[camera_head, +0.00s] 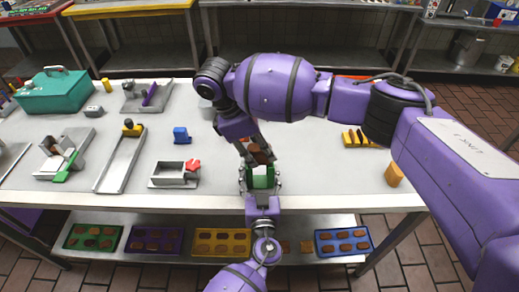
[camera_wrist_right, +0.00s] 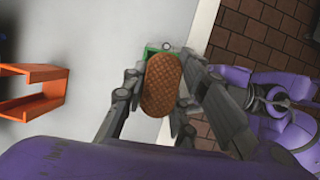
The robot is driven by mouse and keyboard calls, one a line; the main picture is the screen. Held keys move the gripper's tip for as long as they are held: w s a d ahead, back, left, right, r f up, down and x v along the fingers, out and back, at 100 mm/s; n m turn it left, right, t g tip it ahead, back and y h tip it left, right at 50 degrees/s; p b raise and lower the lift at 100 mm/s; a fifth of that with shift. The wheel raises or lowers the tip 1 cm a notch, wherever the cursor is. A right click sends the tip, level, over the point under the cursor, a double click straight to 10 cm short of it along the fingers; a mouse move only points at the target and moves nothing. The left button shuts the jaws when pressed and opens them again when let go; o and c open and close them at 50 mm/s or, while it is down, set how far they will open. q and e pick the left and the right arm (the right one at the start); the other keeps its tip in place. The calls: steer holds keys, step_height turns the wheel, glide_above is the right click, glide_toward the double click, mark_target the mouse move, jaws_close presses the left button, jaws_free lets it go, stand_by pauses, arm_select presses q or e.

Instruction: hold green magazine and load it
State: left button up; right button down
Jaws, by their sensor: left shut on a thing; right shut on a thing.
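The green magazine (camera_head: 263,182) stands near the front edge of the table. My left gripper (camera_head: 260,184) comes in from below and is shut on it. My right gripper (camera_head: 258,158) is above the magazine, shut on a brown oval biscuit (camera_head: 262,154). In the right wrist view the biscuit (camera_wrist_right: 161,85) is between the fingers. A bit of the green magazine (camera_wrist_right: 151,50) shows behind the biscuit's end there. I cannot tell whether the biscuit touches the magazine. The magazine's inside is mostly hidden.
A grey fixture with a red part (camera_head: 176,174) and a blue block (camera_head: 181,134) lie to the left. A yellow rack (camera_head: 355,139) holds brown pieces at right. An orange bracket (camera_wrist_right: 30,92) shows in the wrist view. Biscuit trays, including a blue one (camera_head: 342,251), sit on the lower shelf.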

steer(key=shift+f, duration=0.4)
stand_by(0.7)
steer(key=shift+r, duration=0.2)
steer(key=shift+r, duration=0.25)
steer(key=shift+r, duration=0.35)
steer(key=shift+f, duration=0.7)
stand_by(1.6)
steer(key=shift+r, duration=0.3)
steer(key=shift+f, duration=0.4)
stand_by(1.3)
